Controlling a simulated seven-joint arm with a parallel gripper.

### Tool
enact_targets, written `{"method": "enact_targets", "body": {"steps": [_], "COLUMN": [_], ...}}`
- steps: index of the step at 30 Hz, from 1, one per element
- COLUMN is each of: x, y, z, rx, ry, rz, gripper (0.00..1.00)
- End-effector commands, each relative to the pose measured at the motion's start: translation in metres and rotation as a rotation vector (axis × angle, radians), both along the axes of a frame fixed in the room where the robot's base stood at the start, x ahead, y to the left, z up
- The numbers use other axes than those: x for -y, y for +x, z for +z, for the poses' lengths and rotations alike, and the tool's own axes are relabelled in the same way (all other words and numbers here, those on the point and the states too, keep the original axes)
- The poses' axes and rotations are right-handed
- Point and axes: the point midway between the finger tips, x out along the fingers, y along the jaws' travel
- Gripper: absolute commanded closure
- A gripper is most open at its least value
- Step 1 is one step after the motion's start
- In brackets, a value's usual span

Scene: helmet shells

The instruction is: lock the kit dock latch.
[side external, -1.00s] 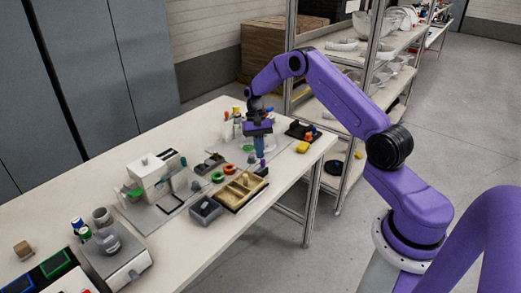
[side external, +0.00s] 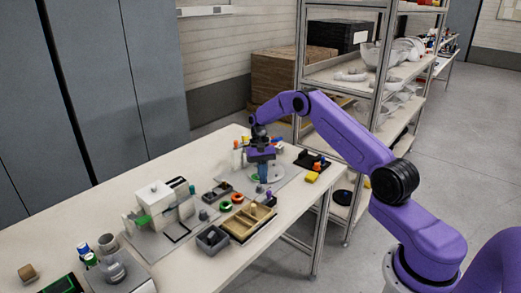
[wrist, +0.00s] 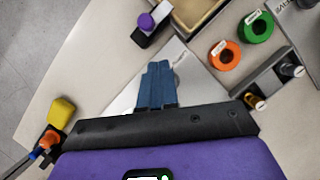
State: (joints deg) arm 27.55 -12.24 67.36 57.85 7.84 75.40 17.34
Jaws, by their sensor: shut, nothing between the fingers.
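My gripper (side external: 263,178) points down over the far part of the table, above a pale grey plate (side external: 284,172). Its blue fingers (wrist: 157,66) are together with nothing between them, over the plate (wrist: 178,52) in the wrist view. A purple knob (wrist: 146,21) on a small dark block (wrist: 153,34) stands ahead of the fingers, apart from them. The knob also shows beside the tray in the side view (side external: 269,198). I cannot tell for sure which part is the kit dock latch, or its state.
A wooden compartment tray (side external: 240,230), an orange ring (wrist: 224,55) and a green ring (wrist: 256,27) lie nearby. A yellow block (wrist: 62,112) is at the other side. A white-and-grey machine (side external: 155,197) stands farther left. Shelving (side external: 300,75) stands behind the table.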

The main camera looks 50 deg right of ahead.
Motion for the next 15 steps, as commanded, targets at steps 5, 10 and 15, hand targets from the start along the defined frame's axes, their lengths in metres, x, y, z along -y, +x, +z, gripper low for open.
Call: {"method": "enact_targets", "body": {"steps": [5,10,15], "x": [0.009,0.016,0.021], "y": [0.013,0.022,0.028], "z": [0.026,0.054,0.074], "rx": [0.006,0.004,0.003], "ry": [-0.003,-0.002,-0.001], "rz": [0.0,0.0,0.0], "gripper": [1.0,1.0,1.0]}}
